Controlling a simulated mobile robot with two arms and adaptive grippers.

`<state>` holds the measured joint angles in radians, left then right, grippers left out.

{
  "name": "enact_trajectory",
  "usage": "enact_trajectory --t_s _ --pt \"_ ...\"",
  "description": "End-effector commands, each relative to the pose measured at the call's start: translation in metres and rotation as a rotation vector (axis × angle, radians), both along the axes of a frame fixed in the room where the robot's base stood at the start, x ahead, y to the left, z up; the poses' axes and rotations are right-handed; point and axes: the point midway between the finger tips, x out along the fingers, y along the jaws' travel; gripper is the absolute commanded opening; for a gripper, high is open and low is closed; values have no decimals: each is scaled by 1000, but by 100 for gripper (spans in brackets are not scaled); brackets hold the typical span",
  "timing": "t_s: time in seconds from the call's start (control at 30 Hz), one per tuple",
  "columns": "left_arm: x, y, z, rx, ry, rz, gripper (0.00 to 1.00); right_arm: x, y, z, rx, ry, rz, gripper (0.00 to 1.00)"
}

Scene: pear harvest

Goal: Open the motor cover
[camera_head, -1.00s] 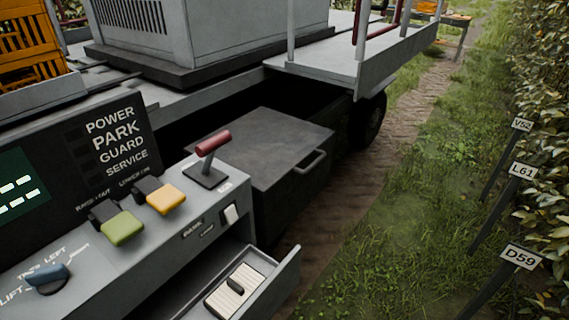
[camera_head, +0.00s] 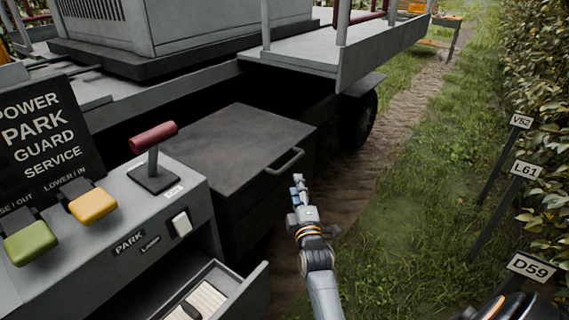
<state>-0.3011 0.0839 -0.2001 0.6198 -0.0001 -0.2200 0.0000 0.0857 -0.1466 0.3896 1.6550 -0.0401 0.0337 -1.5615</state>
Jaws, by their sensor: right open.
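The motor cover looks to be the dark box lid (camera_head: 215,145) beside the vehicle platform, with a grey bar handle (camera_head: 286,161) on its right edge. The lid lies flat and closed. My right gripper (camera_head: 299,190) has come in from the bottom and is open and empty. In the picture it is just below the handle, apart from it. My left gripper is not in view.
A control panel (camera_head: 105,235) with a red-handled lever (camera_head: 153,140), yellow switch (camera_head: 93,205) and green switch (camera_head: 31,243) stands at left. An open drawer (camera_head: 245,293) juts out below it. Row signs, including D59 (camera_head: 530,267), line the hedge at right. The grass between is clear.

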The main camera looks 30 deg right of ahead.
Motion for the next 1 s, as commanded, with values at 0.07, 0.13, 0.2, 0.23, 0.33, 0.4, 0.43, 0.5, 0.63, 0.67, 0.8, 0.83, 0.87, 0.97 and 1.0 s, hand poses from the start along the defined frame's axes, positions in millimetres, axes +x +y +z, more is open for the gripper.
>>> enact_trajectory --t_s 0.07,0.13,0.2,0.23,0.33,0.4,0.43,0.5,0.63,0.67,0.8,0.83,0.87,0.97,1.0 --pt "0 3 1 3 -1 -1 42 17 -7 4 -2 -2 1 41" --pt "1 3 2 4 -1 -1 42 31 -14 6 0 -2 0 41" --pt "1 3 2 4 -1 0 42 45 -20 8 0 -1 0 41" --pt "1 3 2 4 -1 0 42 51 -22 9 0 -2 0 41" --pt "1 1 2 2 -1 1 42 69 -29 11 1 0 1 41" --pt "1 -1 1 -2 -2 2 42 79 -34 12 1 1 0 41" --pt "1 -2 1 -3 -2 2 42 82 -35 12 1 0 1 41" --pt "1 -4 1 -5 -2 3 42 90 -38 13 1 0 1 41" --pt "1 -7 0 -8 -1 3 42 97 -41 14 1 0 1 41" --pt "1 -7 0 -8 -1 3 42 98 -41 14 1 0 1 41" --pt "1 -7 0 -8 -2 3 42 99 -42 14 1 2 1 41" --pt "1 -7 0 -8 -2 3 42 100 -42 14 1 1 1 41" --pt "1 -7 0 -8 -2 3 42 99 -42 14 1 1 1 41" --pt "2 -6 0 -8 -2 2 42 99 -42 14 1 1 1 41" --pt "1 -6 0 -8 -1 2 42 99 -42 14 1 1 1 33"
